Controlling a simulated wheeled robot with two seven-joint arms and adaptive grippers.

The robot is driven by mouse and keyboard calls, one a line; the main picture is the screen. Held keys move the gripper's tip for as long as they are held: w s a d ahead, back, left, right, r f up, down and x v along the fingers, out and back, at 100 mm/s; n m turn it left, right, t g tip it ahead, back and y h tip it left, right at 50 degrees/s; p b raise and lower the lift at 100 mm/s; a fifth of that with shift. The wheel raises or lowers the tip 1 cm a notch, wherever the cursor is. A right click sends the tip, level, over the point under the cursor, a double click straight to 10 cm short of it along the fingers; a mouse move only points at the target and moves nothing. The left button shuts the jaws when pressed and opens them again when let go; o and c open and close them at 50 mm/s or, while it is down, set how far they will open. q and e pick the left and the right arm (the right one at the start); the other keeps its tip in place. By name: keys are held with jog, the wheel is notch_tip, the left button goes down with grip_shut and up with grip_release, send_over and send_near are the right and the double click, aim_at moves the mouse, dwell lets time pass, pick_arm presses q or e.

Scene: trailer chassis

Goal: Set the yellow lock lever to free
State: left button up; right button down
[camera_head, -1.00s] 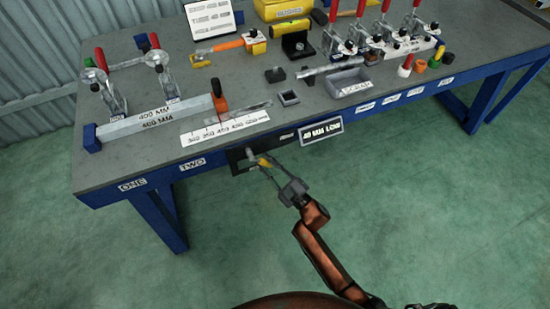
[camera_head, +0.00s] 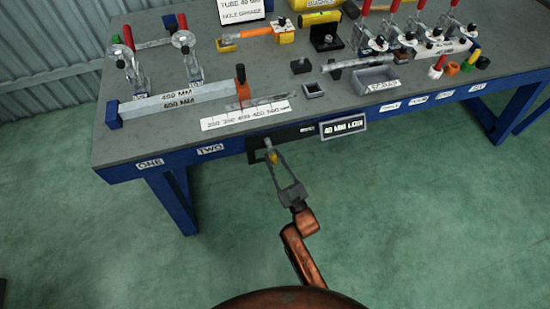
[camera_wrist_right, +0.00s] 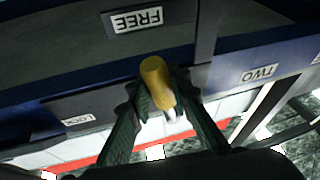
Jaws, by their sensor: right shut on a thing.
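The yellow lock lever (camera_head: 271,157) is on a dark plate on the bench's front edge. In the right wrist view its yellow handle (camera_wrist_right: 155,80) stands between my right gripper's fingers. My right gripper (camera_head: 272,165) is shut on the lever, coming at it from the front; it also shows in the right wrist view (camera_wrist_right: 158,88). The FREE label (camera_wrist_right: 138,18) is above the handle in the wrist view, and the LOCK label (camera_wrist_right: 78,120) is at lower left. The fingers partly hide the lever in the head view. My left gripper is not in view.
The bench (camera_head: 130,150) holds clamps, long bars, a ruler strip (camera_head: 248,113), a small grey tray (camera_head: 376,79) and several small parts. A sign (camera_head: 343,128) hangs on the front edge right of the lever. The floor in front is clear.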

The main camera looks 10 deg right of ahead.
dwell(0.3)
jog(key=c, duration=1.7)
grip_release()
jog(key=shift+c, duration=0.2)
jog(key=shift+s, duration=0.15)
jog(key=v, duration=1.1)
jog(key=shift+s+d+f, duration=0.15)
jog(key=shift+s+f, duration=0.05)
jog(key=shift+s, duration=0.15)
